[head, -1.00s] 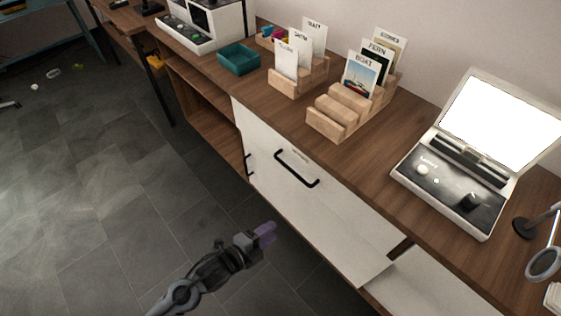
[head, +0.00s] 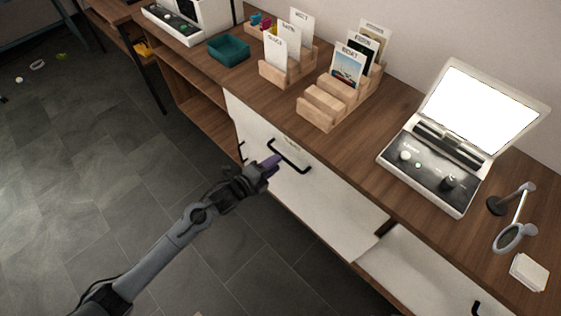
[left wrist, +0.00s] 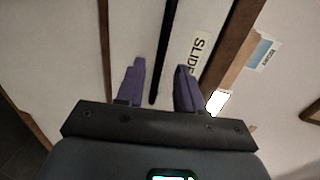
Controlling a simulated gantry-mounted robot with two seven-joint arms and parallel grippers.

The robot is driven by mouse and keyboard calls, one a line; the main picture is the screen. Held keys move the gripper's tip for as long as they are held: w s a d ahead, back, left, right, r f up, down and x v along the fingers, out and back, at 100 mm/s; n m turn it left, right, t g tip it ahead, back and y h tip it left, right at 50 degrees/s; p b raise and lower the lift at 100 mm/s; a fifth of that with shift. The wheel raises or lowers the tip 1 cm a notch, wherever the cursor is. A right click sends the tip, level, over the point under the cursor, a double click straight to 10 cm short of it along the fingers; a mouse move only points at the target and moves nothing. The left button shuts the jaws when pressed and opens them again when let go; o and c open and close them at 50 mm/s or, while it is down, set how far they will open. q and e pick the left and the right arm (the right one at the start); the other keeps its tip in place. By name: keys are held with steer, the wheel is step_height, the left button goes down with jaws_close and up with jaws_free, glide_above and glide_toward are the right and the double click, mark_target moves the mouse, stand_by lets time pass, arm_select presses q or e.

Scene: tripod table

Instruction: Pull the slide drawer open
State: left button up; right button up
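The slide drawer (head: 335,200) has a white front with a black bar handle (head: 290,157). A label, too small to read in the head view, sits just above the handle; in the left wrist view the label (left wrist: 197,52) reads "SLIDE". I cannot tell whether the front stands out from the cabinet at all. My left gripper (head: 272,162) is open at the left part of the handle. In the left wrist view its two purple fingers (left wrist: 160,68) lie on either side of the black handle bar (left wrist: 165,50), with gaps to both. My right gripper is not in view.
On the wooden top (head: 365,150) stand a teal tray (head: 229,50), wooden card holders (head: 325,105), an open case with a bright lid (head: 480,110), and a magnifier stand (head: 515,235). Another white front (head: 420,275) is at lower right. Floor before the cabinet is clear.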

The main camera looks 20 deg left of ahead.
arm_select(q)
steer(key=shift+b+x, duration=0.5)
steer(key=shift+x, duration=1.3)
jaws_close()
